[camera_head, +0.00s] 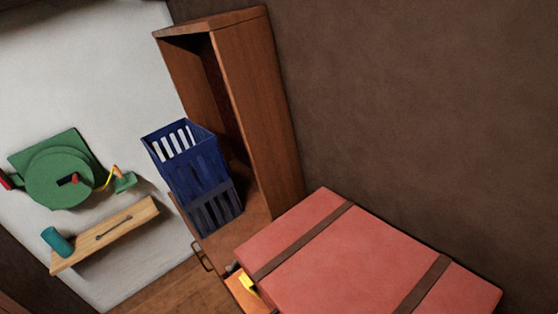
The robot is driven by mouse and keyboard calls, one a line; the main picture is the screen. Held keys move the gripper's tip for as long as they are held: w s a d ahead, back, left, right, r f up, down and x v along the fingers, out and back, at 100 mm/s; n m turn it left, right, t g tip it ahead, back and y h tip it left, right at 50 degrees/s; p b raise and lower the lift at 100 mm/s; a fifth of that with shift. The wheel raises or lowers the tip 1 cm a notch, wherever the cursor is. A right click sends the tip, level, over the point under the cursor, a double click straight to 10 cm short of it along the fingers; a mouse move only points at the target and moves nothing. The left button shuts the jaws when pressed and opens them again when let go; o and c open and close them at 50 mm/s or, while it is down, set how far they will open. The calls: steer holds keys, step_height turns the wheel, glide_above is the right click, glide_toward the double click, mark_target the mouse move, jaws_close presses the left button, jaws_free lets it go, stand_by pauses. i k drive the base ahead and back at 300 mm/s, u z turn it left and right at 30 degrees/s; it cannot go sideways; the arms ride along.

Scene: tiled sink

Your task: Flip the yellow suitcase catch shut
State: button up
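A red suitcase (345,260) with two brown straps lies at the bottom right, its right and lower parts cut off by the picture edge. The yellow catch (248,283) sits at the suitcase's left front side, near the bottom of the picture. It is small and partly hidden by the suitcase's top edge, so I cannot tell whether it is open or shut. An orange surface (242,296) shows just below it. My gripper is not in view.
A tall open wooden cabinet (259,110) stands behind the suitcase, with blue crates (190,175) at its left. A green round object (59,178) is on the pale wall, above a wooden shelf (110,234) with a teal cylinder (55,241). A brown wall fills the right.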

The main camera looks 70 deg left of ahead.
mark_target(246, 281)
steer(key=u, duration=0.4)
steer(key=k, duration=1)
steer(key=u, duration=0.6)
steer(key=i, duration=0.8)
steer(key=u, duration=0.45)
